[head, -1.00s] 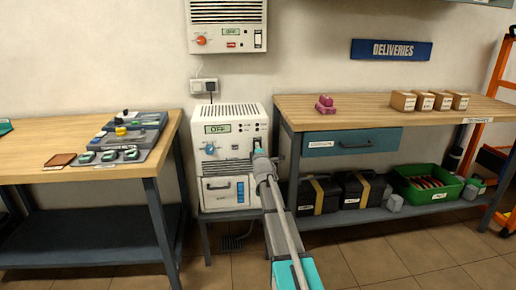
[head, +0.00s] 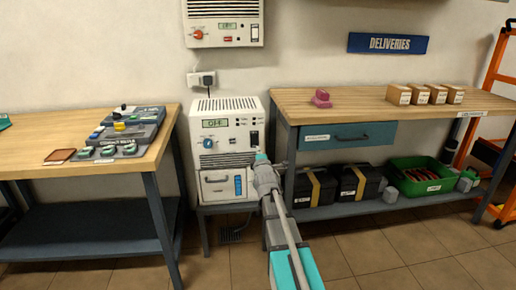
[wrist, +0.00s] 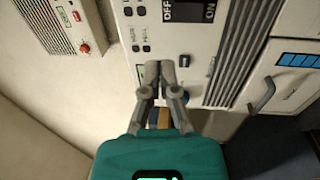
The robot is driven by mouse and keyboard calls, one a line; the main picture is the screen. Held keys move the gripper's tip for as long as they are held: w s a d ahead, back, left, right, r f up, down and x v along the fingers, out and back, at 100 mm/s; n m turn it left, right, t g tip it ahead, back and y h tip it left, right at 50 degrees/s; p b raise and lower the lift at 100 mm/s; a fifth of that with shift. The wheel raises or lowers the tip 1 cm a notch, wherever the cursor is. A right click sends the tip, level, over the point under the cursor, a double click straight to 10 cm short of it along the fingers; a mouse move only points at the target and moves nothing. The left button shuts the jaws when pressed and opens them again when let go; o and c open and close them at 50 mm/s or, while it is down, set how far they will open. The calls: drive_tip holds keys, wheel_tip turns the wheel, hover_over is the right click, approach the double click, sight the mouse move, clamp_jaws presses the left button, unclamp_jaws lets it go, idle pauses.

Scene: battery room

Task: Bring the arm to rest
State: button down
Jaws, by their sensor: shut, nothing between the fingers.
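My arm reaches forward from the bottom of the head view, with my gripper (head: 260,158) in front of the right side of a white floor unit. In the wrist view my gripper (wrist: 160,75) has its two grey fingertips together, with nothing between them. The white unit (head: 227,160) has a display reading OFF, a blue knob and a dark switch. The wrist view shows its front panel (wrist: 205,95), tilted, with a black switch (wrist: 190,10) marked OFF and ON just beyond the fingertips. I cannot tell whether the fingers touch the panel.
A wooden bench (head: 60,148) with a tray of devices stands left. A second bench (head: 350,104) stands right, with cartons, a pink object and a blue drawer (head: 345,136). Black cases and a green crate (head: 420,188) sit on its lower shelf. A wall unit (head: 223,20) hangs above.

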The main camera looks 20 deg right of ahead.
drive_tip(key=shift+s+a, duration=0.1)
drive_tip(key=shift+s, duration=0.3)
idle(0.3)
drive_tip(key=s+a+f+m+g+y, duration=0.4)
drive_tip(key=s+a+f+m+g, duration=0.55)
drive_tip(key=a+f, duration=0.5)
drive_tip(key=s+a+f+m+g, duration=0.2)
drive_tip(key=s+a+g, duration=0.1)
drive_tip(key=s, duration=0.4)
drive_tip(key=s+a+f+m+g+y, duration=0.1)
drive_tip(key=s+a+f+g, duration=0.15)
drive_tip(key=s, duration=0.35)
drive_tip(key=s+a+f+m+g, duration=0.2)
drive_tip(key=s+a+g, duration=0.1)
drive_tip(key=s, duration=0.4)
wheel_tip(320, 180, up, 37)
drive_tip(key=p, duration=3.7)
drive_tip(key=shift+s+a+g, duration=0.15)
drive_tip(key=shift+s+g, duration=0.1)
drive_tip(key=shift+g, duration=0.05)
drive_tip(key=shift+r, duration=0.1)
